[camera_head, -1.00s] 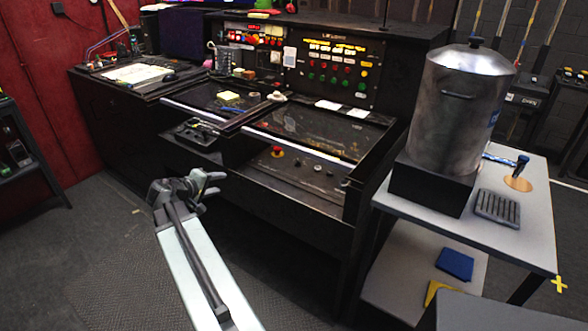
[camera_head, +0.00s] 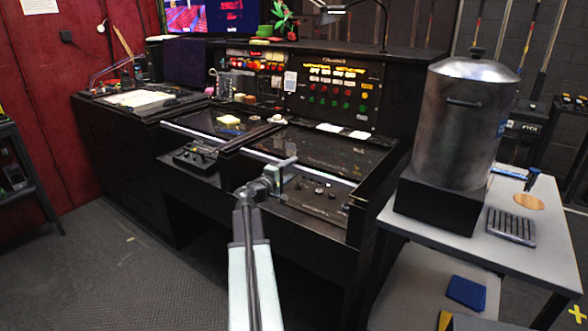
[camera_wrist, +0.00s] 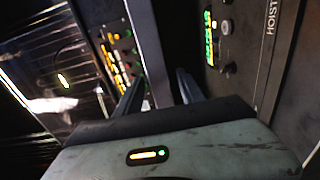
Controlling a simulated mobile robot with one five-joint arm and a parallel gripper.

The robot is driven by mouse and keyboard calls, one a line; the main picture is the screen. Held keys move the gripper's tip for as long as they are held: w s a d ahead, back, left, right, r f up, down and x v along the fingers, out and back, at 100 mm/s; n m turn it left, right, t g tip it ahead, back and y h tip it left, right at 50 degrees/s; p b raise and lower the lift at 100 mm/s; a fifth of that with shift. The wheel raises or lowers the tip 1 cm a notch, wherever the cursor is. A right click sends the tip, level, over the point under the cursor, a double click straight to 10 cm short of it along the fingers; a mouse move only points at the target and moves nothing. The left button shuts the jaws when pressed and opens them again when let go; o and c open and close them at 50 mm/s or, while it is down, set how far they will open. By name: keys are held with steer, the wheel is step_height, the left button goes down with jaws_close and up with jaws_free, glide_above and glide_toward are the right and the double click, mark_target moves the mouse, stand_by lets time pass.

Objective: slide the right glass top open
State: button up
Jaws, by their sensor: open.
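The right glass top (camera_head: 325,152) is a dark, glossy panel on the black console in the head view, with a pale strip (camera_head: 327,174) along its front edge. A recessed panel with knobs (camera_head: 318,196) shows in front of that strip. My gripper (camera_head: 279,173) is open in front of the strip's left part, and hides part of it. In the wrist view my two dark fingers (camera_wrist: 160,80) are apart, with a dark bar (camera_wrist: 147,45) just beyond and between them. I cannot tell whether they touch it. The red button on the recessed panel is hidden.
The left glass top (camera_head: 208,119) is beside it, with a small black box (camera_head: 195,155) in front. A panel of lit buttons (camera_head: 335,92) stands behind. At the right, a large metal pot (camera_head: 465,120) stands on a grey cart (camera_head: 535,262). The floor at left is clear.

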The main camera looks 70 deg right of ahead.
steer(key=shift+s+d, duration=0.15)
steer(key=shift+d, duration=0.35)
jaws_close()
steer(key=shift+a, duration=0.1)
stand_by(0.6)
